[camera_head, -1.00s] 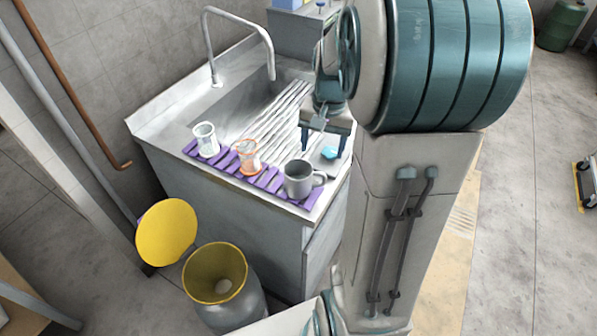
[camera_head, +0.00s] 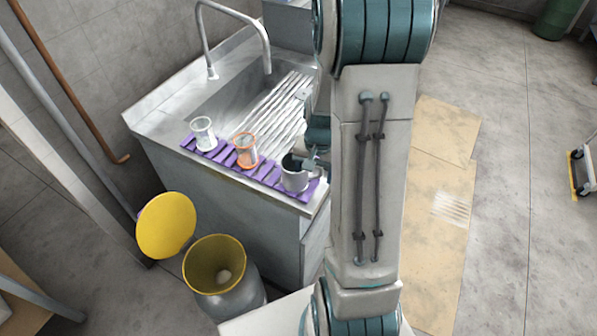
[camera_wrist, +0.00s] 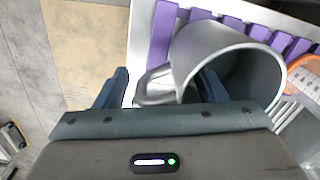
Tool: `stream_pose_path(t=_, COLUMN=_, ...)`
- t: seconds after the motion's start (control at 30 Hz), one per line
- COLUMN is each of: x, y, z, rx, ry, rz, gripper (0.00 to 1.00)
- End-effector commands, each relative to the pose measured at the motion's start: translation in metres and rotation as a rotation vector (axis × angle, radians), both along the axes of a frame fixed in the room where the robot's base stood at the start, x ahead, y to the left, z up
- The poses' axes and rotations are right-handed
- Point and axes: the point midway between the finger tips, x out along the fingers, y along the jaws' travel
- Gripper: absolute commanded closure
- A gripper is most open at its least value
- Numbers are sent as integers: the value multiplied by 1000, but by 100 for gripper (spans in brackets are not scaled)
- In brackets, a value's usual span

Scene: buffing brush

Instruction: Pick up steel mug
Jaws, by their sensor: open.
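The steel mug (camera_head: 294,181) stands upright at the right end of a purple slatted mat (camera_head: 222,157), on the sink counter's front edge. In the wrist view the mug (camera_wrist: 196,48) shows its open mouth, with its handle toward the left. My gripper (camera_wrist: 160,86) is open at the mug. Its right finger appears at or inside the mug's mouth, and its left finger is beyond the handle, so the handle and near wall lie between them. I cannot tell whether either finger touches. In the head view my arm partly hides the gripper.
A clear glass beaker (camera_head: 204,137) and an orange-marked beaker (camera_head: 246,153) stand on the mat left of the mug. A curved faucet (camera_head: 240,16) rises behind the sink. A bin (camera_head: 240,292) with a yellow lid (camera_head: 166,226) stands on the floor in front.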

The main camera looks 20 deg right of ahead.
Motion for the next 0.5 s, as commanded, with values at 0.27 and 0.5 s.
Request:
stream_pose_path(t=0.27, x=0, y=0, z=-1, rx=-1, ry=-1, rz=0, gripper=44)
stream_pose_path(t=0.5, x=0, y=0, z=-1, rx=-1, ry=-1, rz=0, gripper=95)
